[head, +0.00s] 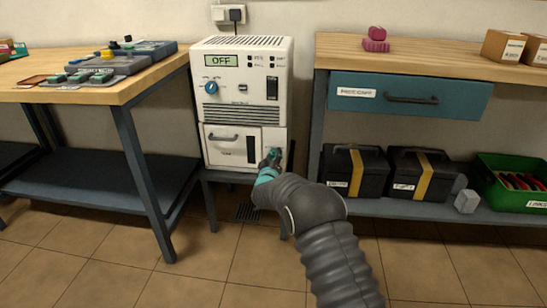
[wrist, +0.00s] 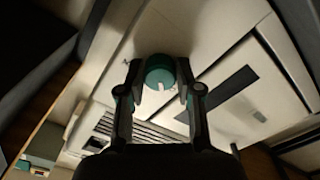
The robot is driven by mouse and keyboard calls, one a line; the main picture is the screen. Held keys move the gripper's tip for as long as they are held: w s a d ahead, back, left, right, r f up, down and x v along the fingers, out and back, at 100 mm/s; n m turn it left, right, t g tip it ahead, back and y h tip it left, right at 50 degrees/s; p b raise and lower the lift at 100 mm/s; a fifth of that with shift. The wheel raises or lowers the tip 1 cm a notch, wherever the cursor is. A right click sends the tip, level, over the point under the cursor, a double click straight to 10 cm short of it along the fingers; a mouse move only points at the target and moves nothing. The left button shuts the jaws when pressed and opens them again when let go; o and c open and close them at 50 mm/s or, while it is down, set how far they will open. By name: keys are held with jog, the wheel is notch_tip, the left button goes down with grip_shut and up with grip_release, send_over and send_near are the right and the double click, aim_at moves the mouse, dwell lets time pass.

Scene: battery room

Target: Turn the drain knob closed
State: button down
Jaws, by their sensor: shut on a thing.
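The drain knob (wrist: 160,68) is a round teal knob with a pale mark on its rim, on the light front panel of a white machine (head: 240,75). My gripper (wrist: 160,82) has one finger on each side of the knob and is shut on it. In the head view my gripper (head: 272,158) is at the lower right of the machine's front and hides most of the knob. The machine's display (head: 221,60) reads OFF.
A handled front panel (head: 222,145) with a dark window is left of my gripper. A workbench (head: 125,88) with cases stands left. A bench with a blue drawer (head: 410,98) stands right, close to the machine. The tiled floor in front is clear.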

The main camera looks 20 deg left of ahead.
jog(key=shift+a, duration=0.1)
jog(key=c, duration=0.8)
grip_release()
jog(key=shift+o, duration=0.2)
jog(key=v, duration=1.2)
